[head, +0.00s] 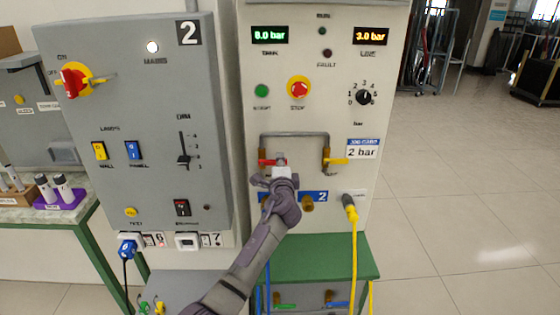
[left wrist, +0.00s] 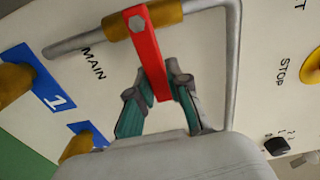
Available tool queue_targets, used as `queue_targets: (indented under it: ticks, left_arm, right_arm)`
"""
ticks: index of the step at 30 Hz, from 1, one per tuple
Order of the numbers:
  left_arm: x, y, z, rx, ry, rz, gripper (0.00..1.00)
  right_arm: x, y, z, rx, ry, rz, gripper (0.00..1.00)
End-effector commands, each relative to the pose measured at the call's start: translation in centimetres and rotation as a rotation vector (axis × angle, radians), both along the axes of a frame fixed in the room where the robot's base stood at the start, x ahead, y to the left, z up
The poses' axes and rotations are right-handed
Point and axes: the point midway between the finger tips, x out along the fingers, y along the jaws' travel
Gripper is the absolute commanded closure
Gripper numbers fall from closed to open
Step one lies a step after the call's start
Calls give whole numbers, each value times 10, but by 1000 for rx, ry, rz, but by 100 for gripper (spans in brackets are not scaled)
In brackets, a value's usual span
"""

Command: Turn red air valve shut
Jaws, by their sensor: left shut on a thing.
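The lever points right, crosswise to the pipe. In the left wrist view the red lever (left wrist: 148,50) runs from its bolt down between my fingers. My left gripper (head: 281,160) is shut on the lever's free end and hides it in the head view. Its teal finger pads (left wrist: 158,90) flank the lever in the left wrist view. My right gripper is in neither view.
A yellow lever (head: 335,160) sits on the pipe's right upright. A yellow hose (head: 352,235) hangs from a port at lower right. The grey pipe (left wrist: 236,60) arches close by my left gripper. A grey switch cabinet (head: 135,110) stands left; open floor lies right.

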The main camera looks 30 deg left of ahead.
Motion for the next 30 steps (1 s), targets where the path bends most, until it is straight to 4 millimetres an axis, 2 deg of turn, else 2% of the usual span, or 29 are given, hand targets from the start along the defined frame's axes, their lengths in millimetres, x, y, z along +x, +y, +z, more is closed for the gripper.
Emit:
queue_targets:
  ticks: [17,18,23,30]
  left_arm:
    - [0,2,0,36,18,3,100]
    - [0,2,0,36,18,3,82]
    - [0,1,0,34,17,2,56]
    - [0,1,-1,32,17,1,56]
  right_arm:
    - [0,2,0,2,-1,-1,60]
    - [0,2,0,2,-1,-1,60]
    - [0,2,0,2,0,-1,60]
    - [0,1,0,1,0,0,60]
